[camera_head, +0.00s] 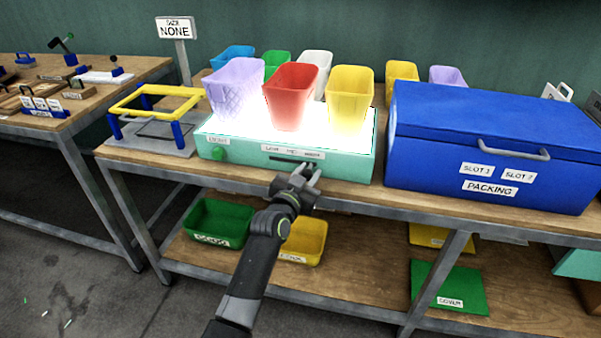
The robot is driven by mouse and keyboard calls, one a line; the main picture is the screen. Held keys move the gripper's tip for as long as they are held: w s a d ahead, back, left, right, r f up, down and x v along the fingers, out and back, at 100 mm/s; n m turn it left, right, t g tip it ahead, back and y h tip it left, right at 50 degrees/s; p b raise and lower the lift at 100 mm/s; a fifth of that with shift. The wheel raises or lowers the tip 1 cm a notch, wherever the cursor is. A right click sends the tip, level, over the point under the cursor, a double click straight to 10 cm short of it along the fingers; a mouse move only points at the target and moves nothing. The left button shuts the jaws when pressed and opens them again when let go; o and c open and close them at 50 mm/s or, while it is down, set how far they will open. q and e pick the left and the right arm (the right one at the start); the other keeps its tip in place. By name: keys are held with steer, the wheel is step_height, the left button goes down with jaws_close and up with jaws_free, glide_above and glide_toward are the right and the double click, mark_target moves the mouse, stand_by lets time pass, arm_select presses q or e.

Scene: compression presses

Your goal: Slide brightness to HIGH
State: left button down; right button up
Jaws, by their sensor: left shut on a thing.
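A teal light box (362,155) with a bright white glowing top stands on the bench. Its front face has a dark horizontal slider slot (285,159) under a label strip (292,151) whose last word, at the right, seems to be HIGH. My left gripper (311,174) is at the right part of the slot, under that right end of the label. It is shut on the slider knob, which the fingers mostly hide. A green knob (218,154) sits at the left of the box front. My right gripper is not in view.
Purple (235,86), red (290,95) and yellow (349,97) cups stand on the glowing top. A blue packing box (480,140) stands close at the right, a yellow frame (155,102) at the left. Green (220,222) and yellow bins (305,240) sit on the lower shelf.

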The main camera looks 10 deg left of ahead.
arm_select(q)
steer(key=c, duration=1.4)
jaws_free()
steer(key=shift+d, duration=0.2)
steer(key=shift+o, duration=1.4)
steer(key=shift+d, duration=0.15)
steer(key=shift+s+a, duration=0.1)
steer(key=shift+a, duration=0.1)
steer(key=shift+s, duration=0.25)
steer(key=b+v, duration=0.1)
steer(key=v, duration=1.5)
steer(key=shift+s+b, duration=0.35)
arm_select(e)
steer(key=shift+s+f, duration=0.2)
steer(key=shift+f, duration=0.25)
arm_select(q)
steer(key=shift+a, duration=0.15)
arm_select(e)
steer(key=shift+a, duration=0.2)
